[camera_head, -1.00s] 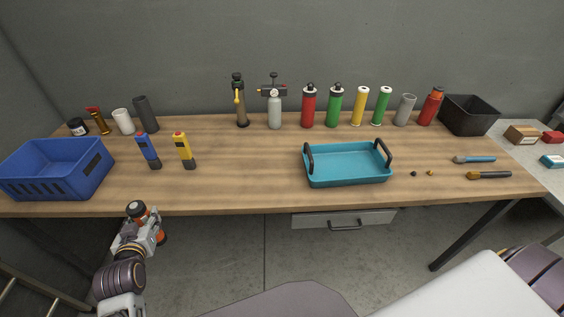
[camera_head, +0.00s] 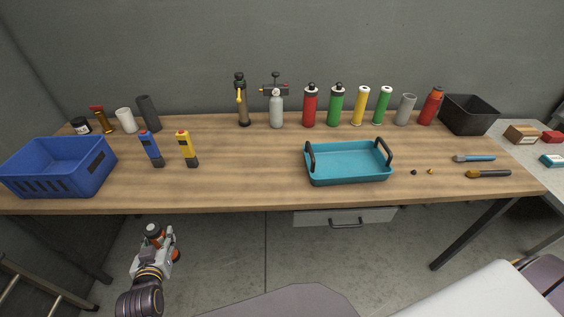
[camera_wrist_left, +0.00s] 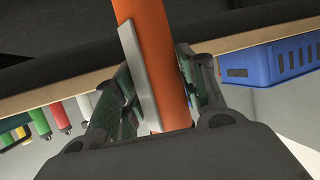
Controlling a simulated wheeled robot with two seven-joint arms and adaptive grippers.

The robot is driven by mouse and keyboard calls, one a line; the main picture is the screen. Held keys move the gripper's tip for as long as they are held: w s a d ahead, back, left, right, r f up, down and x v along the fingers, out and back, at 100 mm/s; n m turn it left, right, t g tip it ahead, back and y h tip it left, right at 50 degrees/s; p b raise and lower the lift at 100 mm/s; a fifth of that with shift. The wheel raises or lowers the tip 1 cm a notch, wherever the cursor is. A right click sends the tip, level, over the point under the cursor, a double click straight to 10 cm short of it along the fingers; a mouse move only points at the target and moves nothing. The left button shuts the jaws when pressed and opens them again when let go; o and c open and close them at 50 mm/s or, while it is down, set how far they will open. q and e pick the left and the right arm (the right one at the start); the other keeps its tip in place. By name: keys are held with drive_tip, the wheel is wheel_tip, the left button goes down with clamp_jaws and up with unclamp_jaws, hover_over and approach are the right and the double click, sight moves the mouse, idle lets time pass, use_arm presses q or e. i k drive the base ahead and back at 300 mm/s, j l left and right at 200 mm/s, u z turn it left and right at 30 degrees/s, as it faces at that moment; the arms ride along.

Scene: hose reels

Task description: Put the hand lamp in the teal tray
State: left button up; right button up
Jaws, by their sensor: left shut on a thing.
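My left gripper (camera_head: 156,247) is shut on an orange cylindrical thing with a dark cap (camera_head: 153,230), which I take to be the hand lamp. It is held in front of the table's front edge, below the table top in the picture. In the left wrist view the orange body of the hand lamp (camera_wrist_left: 151,30) runs between the two fingers, with a flat grey strip along it; its ends are not seen there. The teal tray (camera_head: 347,179) sits on the table right of centre, empty, with two black handles. My right gripper is not in view.
A blue crate (camera_head: 45,183) stands at the table's left end. A blue torch-like thing (camera_head: 151,149) and a yellow one (camera_head: 187,149) stand near it. Bottles and cylinders line the back. Brushes (camera_head: 488,174) lie right of the tray. The wood between yellow thing and tray is clear.

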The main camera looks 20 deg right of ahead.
sight(329, 167)
drive_tip(key=k+j+z, duration=0.2)
drive_tip(key=z, duration=0.15)
drive_tip(key=k+j+z, duration=0.15)
drive_tip(key=z, duration=0.25)
drive_tip(key=k+j+z, duration=0.1)
drive_tip(key=k+z, duration=0.25)
drive_tip(key=i, duration=0.1)
